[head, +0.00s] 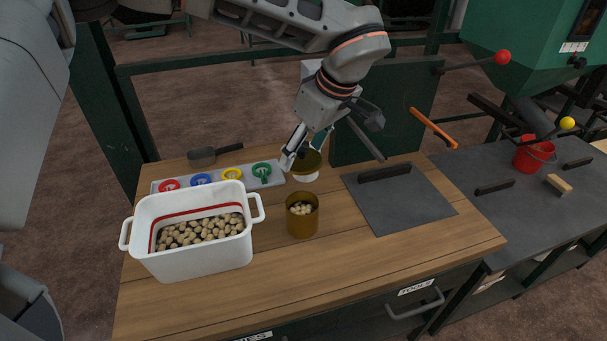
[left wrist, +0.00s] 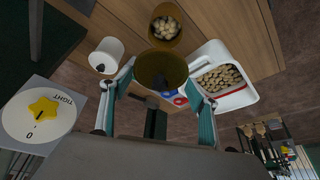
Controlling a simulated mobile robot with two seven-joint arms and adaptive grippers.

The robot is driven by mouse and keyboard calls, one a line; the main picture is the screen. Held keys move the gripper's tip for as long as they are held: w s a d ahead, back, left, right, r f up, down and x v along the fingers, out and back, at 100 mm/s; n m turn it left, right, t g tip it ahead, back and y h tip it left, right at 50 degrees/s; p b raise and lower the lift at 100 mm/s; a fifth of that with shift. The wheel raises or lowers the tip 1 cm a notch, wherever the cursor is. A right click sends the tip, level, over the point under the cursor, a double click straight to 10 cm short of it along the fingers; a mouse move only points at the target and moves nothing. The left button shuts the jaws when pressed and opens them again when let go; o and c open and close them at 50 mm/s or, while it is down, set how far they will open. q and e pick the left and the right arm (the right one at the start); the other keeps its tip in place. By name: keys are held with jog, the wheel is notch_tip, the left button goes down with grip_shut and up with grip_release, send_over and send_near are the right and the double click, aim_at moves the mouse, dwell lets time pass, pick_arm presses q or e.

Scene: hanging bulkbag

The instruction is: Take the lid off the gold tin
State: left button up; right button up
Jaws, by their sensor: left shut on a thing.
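The gold tin (head: 302,224) stands upright and open on the wooden bench, with pale nut-like pieces inside. It also shows in the left wrist view (left wrist: 152,36). The round gold lid (head: 309,162) is off the tin, up behind it. My left gripper (head: 303,150) is shut on the lid, which sits between the two fingers in the left wrist view (left wrist: 160,66). The lid looks tilted and apart from the tin. My right gripper is not in view.
A white cup (left wrist: 106,52) stands close by the lid, partly hidden by it in the head view. A white tub (head: 197,263) of the same pieces is left of the tin. A dark plate (head: 400,205) lies right. The bench front is clear.

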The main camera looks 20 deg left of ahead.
aim_at(304, 150)
pick_arm(q)
notch_tip(304, 150, up, 6)
jog(key=shift+r, duration=0.15)
grip_shut()
jog(key=shift+r, duration=0.4)
jog(key=o, duration=1)
grip_release()
jog(key=v, duration=1.1)
jog(key=shift+r, duration=0.4)
